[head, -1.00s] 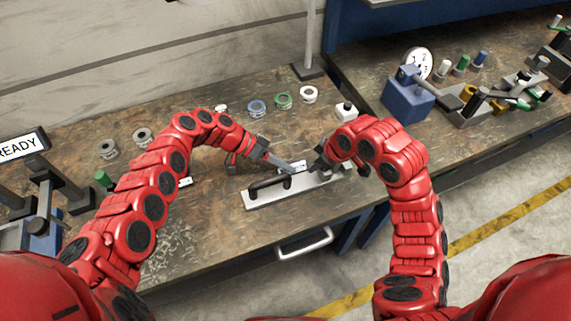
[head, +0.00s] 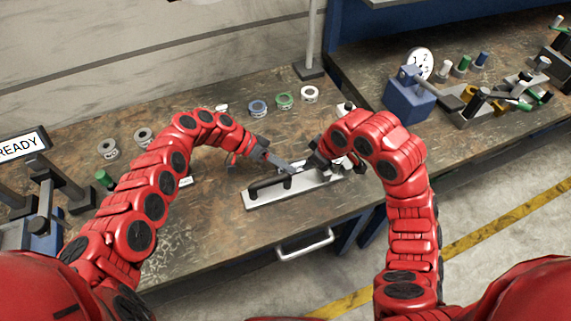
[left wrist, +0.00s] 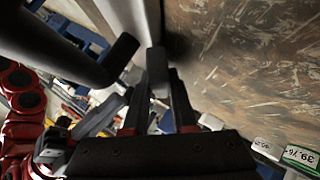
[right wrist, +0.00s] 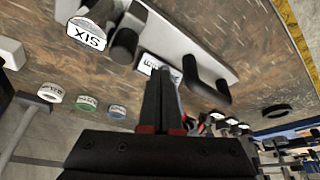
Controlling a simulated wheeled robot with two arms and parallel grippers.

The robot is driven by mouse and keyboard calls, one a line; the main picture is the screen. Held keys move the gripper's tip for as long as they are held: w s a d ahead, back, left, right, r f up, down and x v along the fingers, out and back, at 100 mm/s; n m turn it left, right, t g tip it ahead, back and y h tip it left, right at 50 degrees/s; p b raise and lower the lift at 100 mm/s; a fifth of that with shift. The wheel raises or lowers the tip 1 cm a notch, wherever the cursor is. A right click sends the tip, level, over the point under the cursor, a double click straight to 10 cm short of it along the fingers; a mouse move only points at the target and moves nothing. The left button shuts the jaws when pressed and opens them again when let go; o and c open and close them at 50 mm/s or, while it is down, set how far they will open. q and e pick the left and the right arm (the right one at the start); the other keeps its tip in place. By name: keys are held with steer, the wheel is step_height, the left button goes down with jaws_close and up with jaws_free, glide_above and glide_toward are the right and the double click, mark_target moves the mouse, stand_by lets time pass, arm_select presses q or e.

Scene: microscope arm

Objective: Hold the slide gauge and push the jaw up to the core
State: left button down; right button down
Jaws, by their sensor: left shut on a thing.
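The slide gauge (head: 300,190), a silver plate with a black handle (head: 268,186), lies near the bench's front edge. My left gripper (head: 290,168) is shut on the gauge beside the handle. In the left wrist view, a grey part (left wrist: 157,65) sits between its fingers. My right gripper (head: 318,162) is over the gauge's right part, and its fingers look shut with nothing visible between them. In the right wrist view, its tips (right wrist: 165,75) are beside a small white label (right wrist: 150,65). Dark posts (right wrist: 125,45) stand on the plate. I cannot tell jaw from core.
Coloured rings (head: 284,101) lie behind the gauge. A dial on a blue block (head: 408,100) stands at the right. A stand with a READY sign (head: 22,146) is at the left. A drawer handle (head: 304,244) is below the bench edge.

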arm_select(q)
steer(key=shift+d+r, duration=0.1)
arm_select(e)
steer(key=shift+r, duration=2.35)
arm_select(q)
steer(key=c, duration=0.6)
jaws_free()
steer(key=shift+c, duration=0.2)
